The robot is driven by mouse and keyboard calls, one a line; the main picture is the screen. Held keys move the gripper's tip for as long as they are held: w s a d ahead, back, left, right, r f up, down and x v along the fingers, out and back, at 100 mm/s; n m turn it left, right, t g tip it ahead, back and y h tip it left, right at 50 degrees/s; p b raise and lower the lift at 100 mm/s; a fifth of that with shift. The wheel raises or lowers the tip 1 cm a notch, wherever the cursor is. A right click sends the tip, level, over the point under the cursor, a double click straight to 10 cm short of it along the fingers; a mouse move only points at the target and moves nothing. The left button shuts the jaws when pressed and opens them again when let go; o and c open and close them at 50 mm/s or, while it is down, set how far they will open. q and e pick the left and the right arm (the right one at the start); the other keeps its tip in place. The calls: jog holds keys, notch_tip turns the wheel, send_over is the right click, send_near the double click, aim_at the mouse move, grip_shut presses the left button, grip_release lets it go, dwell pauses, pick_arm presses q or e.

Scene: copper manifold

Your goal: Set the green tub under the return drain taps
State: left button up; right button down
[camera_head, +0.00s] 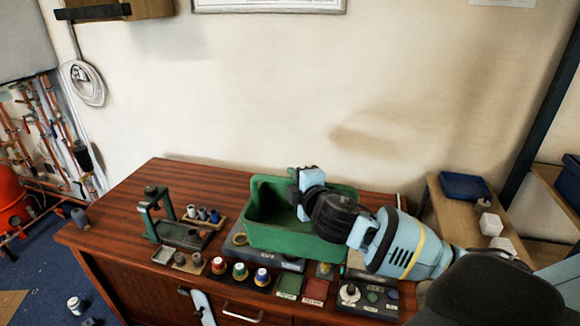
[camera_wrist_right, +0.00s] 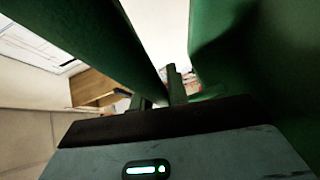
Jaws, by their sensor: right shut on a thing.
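The exact grip is partly hidden by the wrist. In the right wrist view, green tub walls (camera_wrist_right: 265,60) fill much of the picture, with the gripper fingers (camera_wrist_right: 160,95) dark and close together. Copper pipes with small taps (camera_head: 45,135) show at the far left wall; I cannot tell which are the return drains.
The bench (camera_head: 120,215) holds a green press stand (camera_head: 152,215), several small pots (camera_head: 240,270) and labelled trays around the tub. A red tank (camera_head: 12,200) stands by the pipes.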

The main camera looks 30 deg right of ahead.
jog(key=s+a+f, duration=0.2)
jog(key=s, duration=0.1)
jog(key=s+a+f+n+y, duration=0.1)
jog(key=s+a+f, duration=0.1)
jog(key=s+a, duration=0.1)
jog(key=s+a+f+y, duration=0.1)
jog(key=s+a+f, duration=0.2)
jog(key=shift+a+f, duration=0.1)
jog(key=shift+a, duration=0.15)
send_near(277, 230)
jog(key=s+a+f, duration=0.3)
jog(key=a+f, duration=0.1)
jog(key=a, duration=0.1)
jog(key=shift+d+n+y, duration=0.15)
jog(key=shift+n+y, duration=0.15)
jog(key=shift+n, duration=0.1)
